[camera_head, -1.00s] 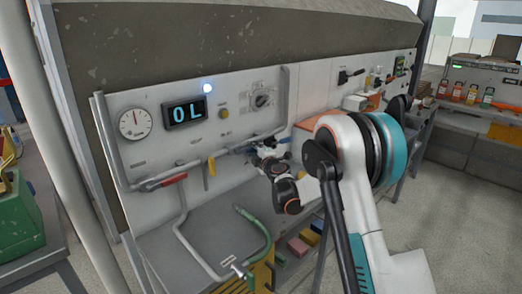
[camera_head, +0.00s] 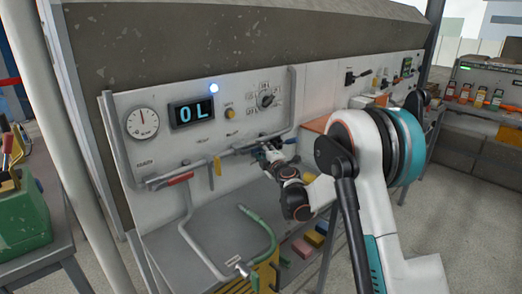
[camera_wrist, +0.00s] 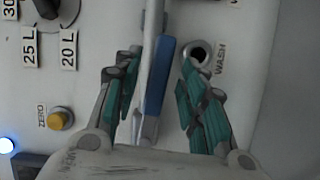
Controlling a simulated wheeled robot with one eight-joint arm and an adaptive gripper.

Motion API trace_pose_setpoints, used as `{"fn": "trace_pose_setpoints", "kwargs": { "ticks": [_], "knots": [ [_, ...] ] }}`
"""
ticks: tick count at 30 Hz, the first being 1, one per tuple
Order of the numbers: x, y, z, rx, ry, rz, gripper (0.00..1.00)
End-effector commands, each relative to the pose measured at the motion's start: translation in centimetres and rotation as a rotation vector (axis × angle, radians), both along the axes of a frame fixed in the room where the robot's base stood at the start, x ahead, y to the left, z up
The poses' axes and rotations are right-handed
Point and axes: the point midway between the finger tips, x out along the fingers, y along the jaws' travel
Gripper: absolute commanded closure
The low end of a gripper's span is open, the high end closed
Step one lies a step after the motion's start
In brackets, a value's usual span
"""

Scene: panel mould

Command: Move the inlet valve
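My gripper (camera_wrist: 158,72) is open, with its two teal-padded fingers apart. Between them in the wrist view are a grey pipe (camera_wrist: 152,25) and a blue handle (camera_wrist: 160,75). I cannot tell whether a finger touches the handle. In the head view my gripper (camera_head: 264,153) is at the right part of the panel's pipe, and it partly hides the valve there. A red handle (camera_head: 180,179) lies along the pipe at the left. A yellow handle (camera_head: 211,175) hangs down from the pipe between them. The labels do not show which handle is the inlet valve.
The panel carries a gauge (camera_head: 142,123), an "OL" display (camera_head: 191,112), a dial (camera_head: 267,99) and a yellow button (camera_wrist: 61,119). A port marked WASH (camera_wrist: 198,54) is beside my right finger.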

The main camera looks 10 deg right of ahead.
Motion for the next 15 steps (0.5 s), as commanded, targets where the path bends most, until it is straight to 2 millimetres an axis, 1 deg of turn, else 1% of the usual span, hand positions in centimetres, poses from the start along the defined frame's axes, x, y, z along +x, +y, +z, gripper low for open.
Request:
{"fn": "trace_pose_setpoints", "kwargs": {
  "ticks": [1, 3, 9, 12, 15],
  "knots": [
    [-1.1, -0.3, 0.1, 0.000, 0.000, -0.001, 0.62],
    [-2.6, -0.6, 0.1, 0.000, 0.000, -0.001, 0.62],
    [-6.4, -1.3, 0.3, 0.001, 0.000, -0.001, 0.62],
    [-7.8, -1.6, 0.3, 0.000, 0.000, -0.001, 0.62],
    [-8.7, -1.7, 0.4, 0.000, 0.000, 0.000, 0.62]
  ]
}}
